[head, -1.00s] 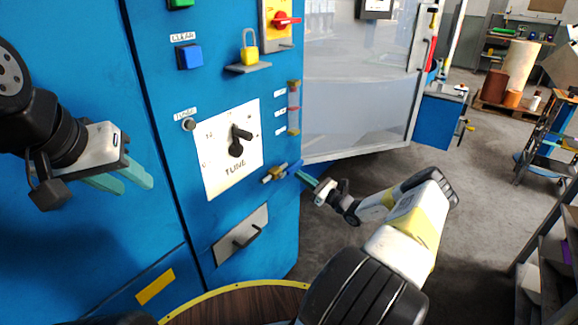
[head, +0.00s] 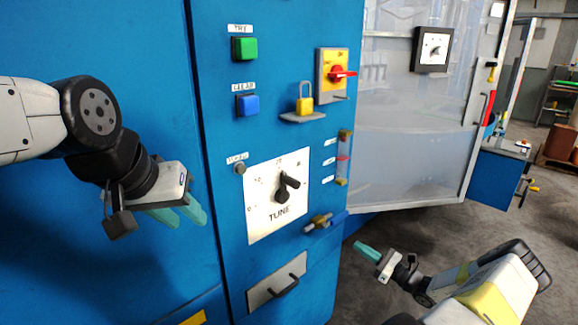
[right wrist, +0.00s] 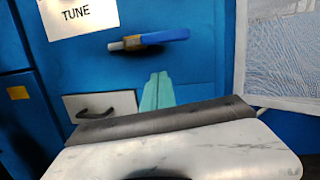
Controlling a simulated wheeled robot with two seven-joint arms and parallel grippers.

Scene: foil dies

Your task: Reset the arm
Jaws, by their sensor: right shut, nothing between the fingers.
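My right gripper (head: 367,252) is shut and empty, with its teal fingertips pressed together. It is in front of the blue cabinet (head: 215,270), below and to the right of the brass valve with a blue lever (head: 340,217). In the right wrist view the shut fingers (right wrist: 158,88) point up below the blue lever (right wrist: 165,37), with a gap between. My left gripper (head: 182,213) is in front of the cabinet's left part, left of the TUNE dial (head: 283,190). Its two teal fingers are apart and nothing is between them.
The cabinet carries a green button (head: 244,48), a blue button (head: 248,105), a yellow padlock (head: 305,104) on a small shelf, a red rotary switch (head: 340,73), a sight tube (head: 343,158) and a drawer handle (head: 285,287). A translucent door (head: 410,140) stands at right.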

